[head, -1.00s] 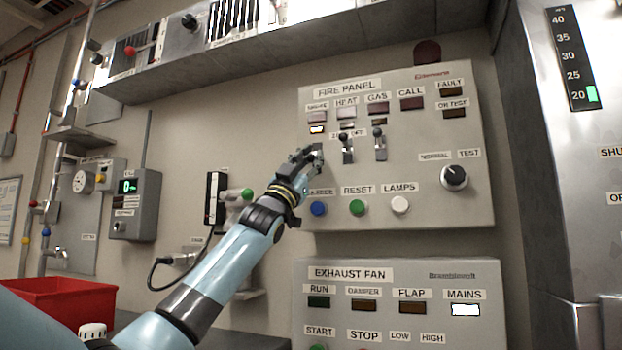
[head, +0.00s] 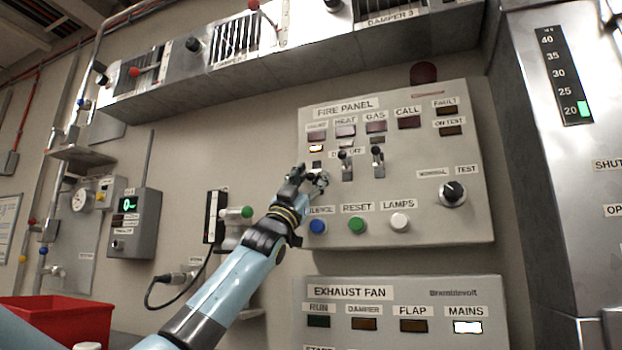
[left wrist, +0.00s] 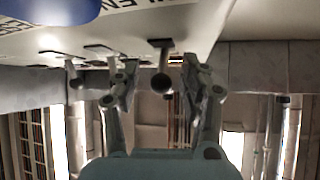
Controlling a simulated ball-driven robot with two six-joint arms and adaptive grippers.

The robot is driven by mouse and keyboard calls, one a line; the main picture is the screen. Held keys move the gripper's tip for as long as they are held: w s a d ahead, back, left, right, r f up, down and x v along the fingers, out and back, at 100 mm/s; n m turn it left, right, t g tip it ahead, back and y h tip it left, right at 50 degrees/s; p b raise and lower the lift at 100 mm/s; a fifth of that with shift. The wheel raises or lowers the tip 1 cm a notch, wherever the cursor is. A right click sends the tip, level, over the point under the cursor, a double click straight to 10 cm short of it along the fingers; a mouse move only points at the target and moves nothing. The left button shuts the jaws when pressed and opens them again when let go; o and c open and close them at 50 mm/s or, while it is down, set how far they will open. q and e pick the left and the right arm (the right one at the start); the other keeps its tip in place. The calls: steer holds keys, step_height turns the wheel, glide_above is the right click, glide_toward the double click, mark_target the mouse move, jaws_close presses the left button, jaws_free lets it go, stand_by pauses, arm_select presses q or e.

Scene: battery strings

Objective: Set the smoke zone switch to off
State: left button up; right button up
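The fire panel (head: 420,215) hangs on the wall, with a smoke lamp (head: 316,148) lit at its upper left. My left gripper (head: 310,178) is in front of the smoke column, above the blue silence button (head: 317,227). It hides most of the smoke zone switch; only the dark top of its plate (head: 316,163) shows. In the left wrist view, which looks upside down, the switch lever with its round knob (left wrist: 162,83) stands between the two parted fingers of the left gripper (left wrist: 158,88). I see gaps beside the knob. The lever's setting is unclear. My right gripper is out of view.
The heat switch (head: 346,165) and gas switch (head: 378,161) stand close to the right of my left gripper. Green reset (head: 357,225) and white lamps (head: 399,222) buttons sit below. The exhaust fan panel (head: 400,342) is underneath, and a metal duct (head: 400,42) runs above.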

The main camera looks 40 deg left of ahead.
arm_select(q)
steer(key=v, duration=1.2)
stand_by(0.5)
